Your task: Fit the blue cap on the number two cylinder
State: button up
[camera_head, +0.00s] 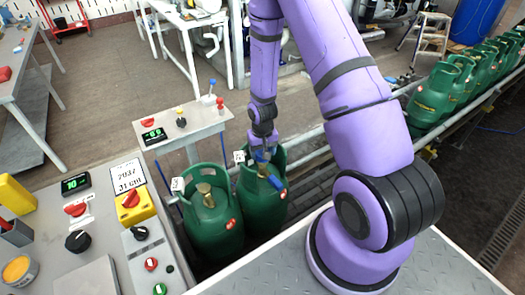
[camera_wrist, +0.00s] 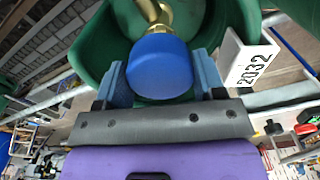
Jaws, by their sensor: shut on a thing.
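The blue cap (camera_wrist: 160,67) sits between the two blue fingers of my gripper (camera_wrist: 158,82) in the wrist view. My gripper is shut on it. A brass valve (camera_wrist: 156,14) shows right beyond the cap; I cannot tell whether the cap is fitted on it. In the head view my gripper (camera_head: 263,157) is down at the top of the right-hand of two near green cylinders (camera_head: 262,212), whose collar surrounds the valve. A white tag (camera_wrist: 250,62) reading 2032 hangs beside it. The other near cylinder (camera_head: 212,228) stands to the left with its brass valve bare.
A control desk (camera_head: 105,225) with knobs and displays is at the lower left. A small panel (camera_head: 183,122) with buttons stands behind the cylinders. A row of green cylinders (camera_head: 437,92) stands along the conveyor at right. Metal rails (camera_head: 305,140) run close by.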

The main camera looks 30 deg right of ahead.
jog(key=shift+f, duration=2.15)
jog(key=o, duration=1)
jog(key=shift+c, duration=0.2)
notch_tip(320, 180, up, 11)
jog(key=shift+f, duration=0.1)
